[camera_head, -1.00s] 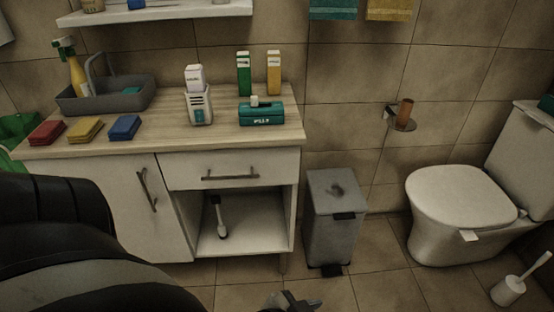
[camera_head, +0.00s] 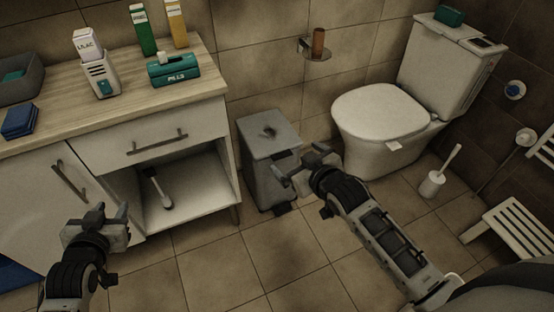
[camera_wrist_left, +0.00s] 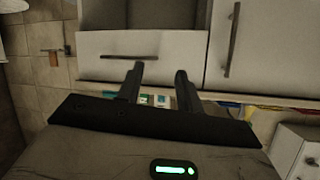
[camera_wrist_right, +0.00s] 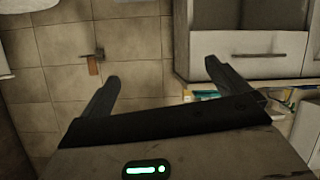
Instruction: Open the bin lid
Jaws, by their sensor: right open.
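The grey pedal bin (camera_head: 268,172) stands on the floor between the cabinet and the toilet. Its lid (camera_head: 270,133) is closed, with a dark mark on top. My right gripper (camera_head: 300,172) is open and empty, just in front and to the right of the bin's upper front; whether it touches the bin cannot be told. The right wrist view shows its two fingers (camera_wrist_right: 160,85) spread with nothing between them. My left gripper (camera_head: 105,215) is open and empty in front of the cabinet; its fingers (camera_wrist_left: 158,75) are apart in the left wrist view.
The cabinet (camera_head: 170,135) has a drawer and an open lower space holding a brush-like object (camera_head: 159,188). The toilet (camera_head: 382,120) is right of the bin. A toilet brush (camera_head: 434,182) and a white slatted stool (camera_head: 515,230) are farther right. Floor in front is clear.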

